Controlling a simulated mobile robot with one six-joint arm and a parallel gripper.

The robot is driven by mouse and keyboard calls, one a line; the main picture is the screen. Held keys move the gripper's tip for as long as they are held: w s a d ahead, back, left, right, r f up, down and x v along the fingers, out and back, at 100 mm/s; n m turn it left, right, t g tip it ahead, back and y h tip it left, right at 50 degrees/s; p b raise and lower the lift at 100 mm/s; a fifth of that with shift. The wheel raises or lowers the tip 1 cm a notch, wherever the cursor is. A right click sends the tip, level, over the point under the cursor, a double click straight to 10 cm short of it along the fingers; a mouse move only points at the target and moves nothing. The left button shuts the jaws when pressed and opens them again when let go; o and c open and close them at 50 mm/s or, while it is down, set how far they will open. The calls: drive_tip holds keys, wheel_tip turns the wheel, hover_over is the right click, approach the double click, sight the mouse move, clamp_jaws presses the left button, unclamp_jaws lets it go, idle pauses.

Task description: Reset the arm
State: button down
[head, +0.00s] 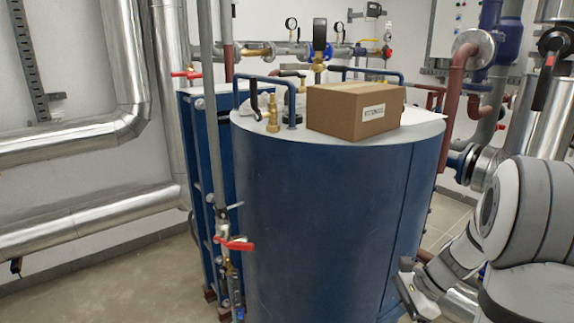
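My grey arm shows at the lower right of the head view, folded beside the blue tank. What looks like my gripper (412,292) is at the arm's lower left end, low in front of the tank's right side.
A cardboard box (354,110) sits on top of the blue tank (318,215). Blue plate exchanger (205,190) stands behind left. Silver pipes (85,222) line the left wall. A red-brown pipe (457,95) runs at right. Floor is clear at lower left.

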drive_tip(key=s+a+r+n+h+p, duration=0.2)
drive_tip(key=s+r+n+p, duration=0.1)
drive_tip(key=r, duration=0.4)
drive_tip(key=s+a+r+n+t+h+p, duration=0.1)
drive_tip(key=s+a+r+n+h+p, duration=0.2)
drive_tip(key=s+r+n, duration=0.3)
drive_tip(key=s+a+r+n+t+h+p, duration=0.1)
drive_tip(key=s+a+r+n+h+p, duration=0.1)
drive_tip(key=s+r+n+p, duration=0.2)
wheel_tip(320, 180, up, 5)
drive_tip(key=n+p, duration=0.1)
drive_tip(key=n, duration=0.2)
drive_tip(key=shift+s+a+n, duration=0.2)
drive_tip(key=shift+a+n, duration=0.15)
drive_tip(key=shift+n, duration=0.05)
drive_tip(key=c, duration=2.1)
unclamp_jaws()
